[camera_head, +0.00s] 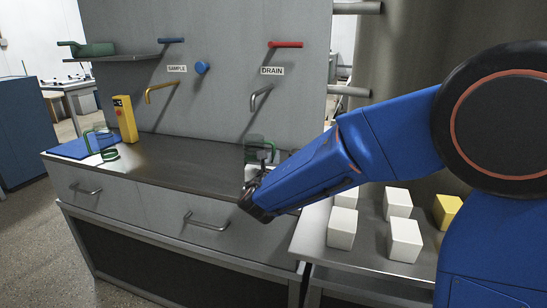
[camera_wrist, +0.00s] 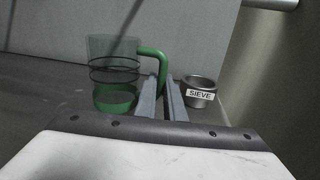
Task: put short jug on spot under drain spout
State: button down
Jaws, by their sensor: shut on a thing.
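The short jug, clear with a green handle and green-tinted base, stands upright in the wrist view (camera_wrist: 113,85). It also shows in the head view (camera_head: 254,148), partly hidden by my gripper, below the grey drain spout (camera_head: 260,97) beside the DRAIN label (camera_head: 272,71). My gripper (camera_wrist: 163,98) is shut on the jug's handle, at its lower end. In the head view my gripper (camera_head: 264,167) is at the right part of the counter. The spot under the spout is hidden, and I cannot tell whether the jug's base touches the counter.
A metal cup labelled SIEVE (camera_wrist: 200,92) stands just right of my fingers. A green-handled clear vessel (camera_head: 107,145) stands by a blue mat (camera_head: 75,149) and a yellow box (camera_head: 125,119) at left. White blocks (camera_head: 342,228) sit on the right table. The counter middle (camera_head: 185,158) is clear.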

jog(key=shift+f, duration=0.6)
jog(key=c, duration=1.8)
grip_release()
jog(key=shift+c, duration=0.2)
jog(key=shift+r, duration=0.1)
jog(key=shift+r, duration=0.25)
jog(key=s, duration=0.3)
jog(key=s+a, duration=0.1)
jog(key=s, duration=0.6)
jog(key=shift+s+a+r, duration=0.2)
jog(key=shift+a+r, duration=0.1)
jog(key=shift+a, duration=0.05)
jog(key=shift+s+a, duration=0.1)
jog(key=shift+s, duration=0.65)
jog(key=shift+s, duration=0.1)
